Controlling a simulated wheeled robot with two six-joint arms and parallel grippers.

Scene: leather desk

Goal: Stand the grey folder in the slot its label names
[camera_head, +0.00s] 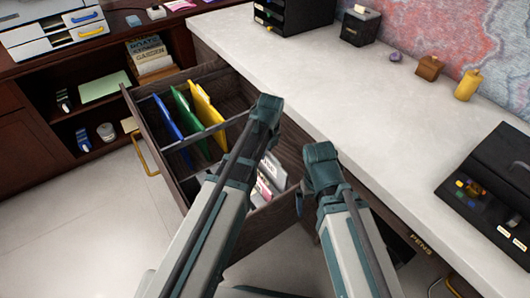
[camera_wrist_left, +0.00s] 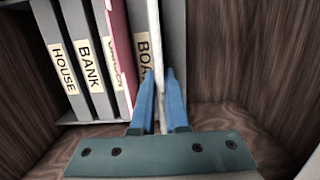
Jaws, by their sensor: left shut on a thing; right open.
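My left gripper (camera_wrist_left: 162,78) reaches down into the front compartment of the open drawer (camera_head: 150,140). It is shut on a thin, pale grey folder (camera_wrist_left: 157,48), seen nearly edge-on in the left wrist view. The folder's own label does not show. Grey slot panels stand beside it, labelled HOUSE (camera_wrist_left: 62,68), BANK (camera_wrist_left: 86,65), one partly covered, and one starting BOA (camera_wrist_left: 143,52). The held folder is right by the BOA panel, partly covering it; I cannot tell whether they touch. My right gripper (camera_head: 322,158) is open beside the drawer, its fingers mostly hidden.
A pink folder (camera_wrist_left: 116,45) stands among the panels. Blue (camera_head: 167,117), green (camera_head: 188,115) and yellow (camera_head: 207,112) folders stand in the drawer's rear compartment. The pale desktop (camera_head: 400,95) is clear in the middle; a black organiser (camera_head: 490,180) lies at right.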

